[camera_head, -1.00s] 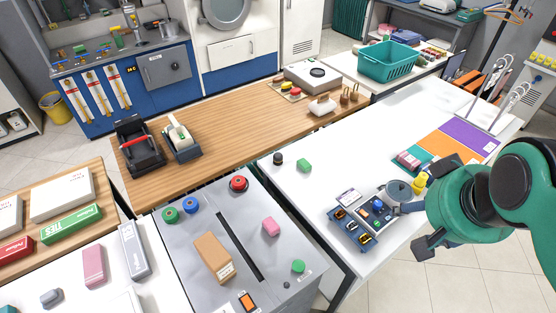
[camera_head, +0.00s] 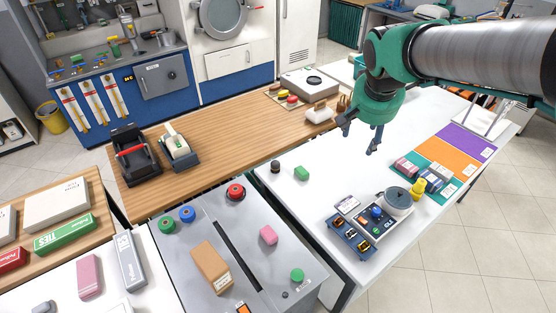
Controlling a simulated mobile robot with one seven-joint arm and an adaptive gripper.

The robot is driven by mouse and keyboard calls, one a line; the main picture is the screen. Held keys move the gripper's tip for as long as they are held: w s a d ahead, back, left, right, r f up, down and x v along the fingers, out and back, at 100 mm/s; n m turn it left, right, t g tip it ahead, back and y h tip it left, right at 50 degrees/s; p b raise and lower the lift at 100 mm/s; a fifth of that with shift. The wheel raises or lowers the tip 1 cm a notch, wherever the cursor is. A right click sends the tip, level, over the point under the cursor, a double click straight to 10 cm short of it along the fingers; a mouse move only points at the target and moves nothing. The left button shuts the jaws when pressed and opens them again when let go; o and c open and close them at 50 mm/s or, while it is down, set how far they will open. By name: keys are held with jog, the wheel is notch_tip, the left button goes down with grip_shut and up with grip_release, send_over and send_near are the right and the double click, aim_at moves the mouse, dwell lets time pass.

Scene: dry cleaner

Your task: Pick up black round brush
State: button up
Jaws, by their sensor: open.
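A small dark round object (camera_head: 275,167), which looks like the black round brush, stands on the white table (camera_head: 320,205) near its left edge. It is too small to make out bristles. My gripper (camera_head: 359,141) points down above the white table, to the right of and apart from the dark object. Its two fingers are spread, with nothing between them.
A control box with a scale-like round plate (camera_head: 397,196) and a yellow piece (camera_head: 417,189) stand nearer the front. The wooden counter (camera_head: 235,115) lies behind. The middle of the white table is clear.

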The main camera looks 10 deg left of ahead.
jog(key=w+a+f, duration=0.6)
jog(key=w+a, duration=0.2)
jog(key=w, duration=0.3)
jog(key=m+b, duration=0.2)
send_over(275, 163)
jog(key=s+a, duration=0.1)
jog(key=s, duration=0.4)
notch_tip(275, 163, down, 28)
jog(key=r, duration=0.1)
jog(key=shift+w+a+f+g+h, duration=0.1)
jog(key=shift+w+f+g+h, duration=0.1)
jog(key=shift+f+g+h, duration=0.1)
jog(key=shift+b+x, duration=0.4)
jog(key=shift+x, duration=3.85)
jog(key=shift+w+f, duration=0.1)
jog(key=shift+b+x, duration=0.6)
jog(key=shift+x, duration=1.9)
